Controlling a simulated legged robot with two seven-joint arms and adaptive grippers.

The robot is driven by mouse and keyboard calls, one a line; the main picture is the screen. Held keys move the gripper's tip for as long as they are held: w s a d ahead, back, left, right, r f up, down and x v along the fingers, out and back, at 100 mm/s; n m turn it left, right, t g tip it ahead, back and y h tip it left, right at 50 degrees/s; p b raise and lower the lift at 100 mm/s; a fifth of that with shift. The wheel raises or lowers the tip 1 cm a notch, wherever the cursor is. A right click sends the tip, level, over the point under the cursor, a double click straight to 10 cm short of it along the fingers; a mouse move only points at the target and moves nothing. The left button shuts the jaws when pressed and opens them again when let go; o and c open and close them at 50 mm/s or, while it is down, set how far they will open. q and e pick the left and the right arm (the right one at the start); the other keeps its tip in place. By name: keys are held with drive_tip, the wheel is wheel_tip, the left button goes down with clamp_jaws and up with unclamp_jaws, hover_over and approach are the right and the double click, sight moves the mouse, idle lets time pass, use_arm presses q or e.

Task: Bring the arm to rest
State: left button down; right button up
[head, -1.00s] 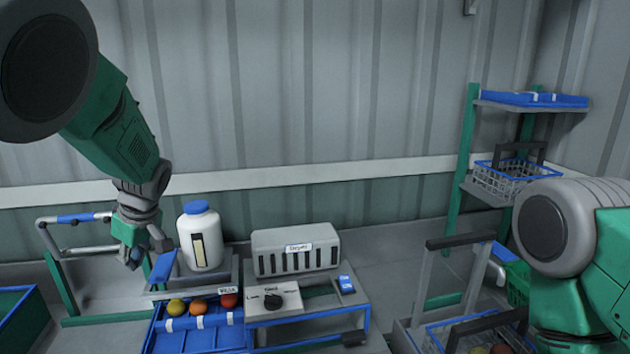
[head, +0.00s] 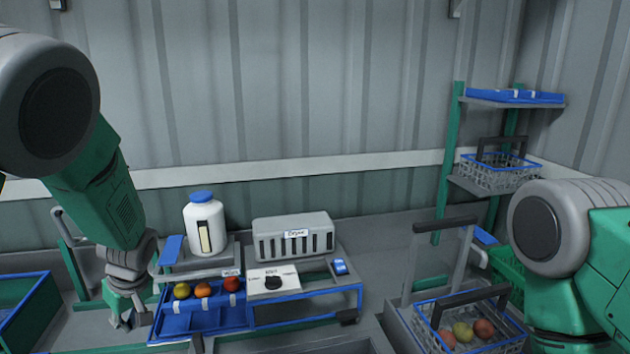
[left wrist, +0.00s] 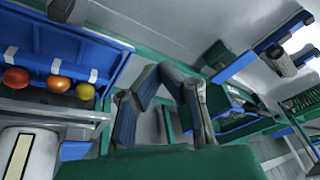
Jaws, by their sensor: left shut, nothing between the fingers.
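My left arm comes in from the left in the head view. Its gripper (head: 126,320) hangs low, pointing down, just left of the blue tray (head: 190,327). The left gripper is shut and empty; its fingers also show in the left wrist view (left wrist: 160,75). Nothing is seen touching it. Part of my right arm (head: 560,240) shows at the right edge of the head view. The right gripper is out of the picture.
Several tomatoes (head: 203,290) line the tray's back. A wire basket (head: 465,325) holds fruit at lower right. A green bin (head: 30,310) is at far left.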

use_arm(q)
drive_tip(key=s+d+f+m, duration=0.1)
drive_tip(key=s+f+m, duration=0.1)
drive_tip(key=s+f, duration=0.3)
drive_tip(key=s+d+f+m+h, duration=0.1)
drive_tip(key=s+f+m, duration=0.1)
drive_tip(key=s+f, duration=0.3)
drive_tip(key=s+d+f+m, duration=0.1)
drive_tip(key=s+f+m, duration=0.1)
drive_tip(key=s+f, duration=0.4)
drive_tip(key=shift+s+f+g+h, duration=0.1)
drive_tip(key=shift+s+g+h, duration=0.3)
drive_tip(key=shift+s, duration=1.35)
drive_tip(key=s+d+f+m+h+b, duration=0.1)
drive_tip(key=s+d+m, duration=0.2)
drive_tip(key=s, duration=0.6)
drive_tip(key=s+d+f+m+h, duration=0.1)
drive_tip(key=s+d+f+m, duration=0.1)
drive_tip(key=s, duration=0.7)
wheel_tip(320, 180, down, 17)
drive_tip(key=w+d+m+b, duration=0.1)
drive_tip(key=w+b, duration=0.1)
drive_tip(key=b, duration=1.6)
drive_tip(key=shift+w, duration=0.35)
use_arm(e)
wheel_tip(320, 180, down, 19)
drive_tip(key=shift+s, duration=0.25)
drive_tip(key=shift+r, duration=0.1)
use_arm(q)
drive_tip(key=shift+w, duration=0.1)
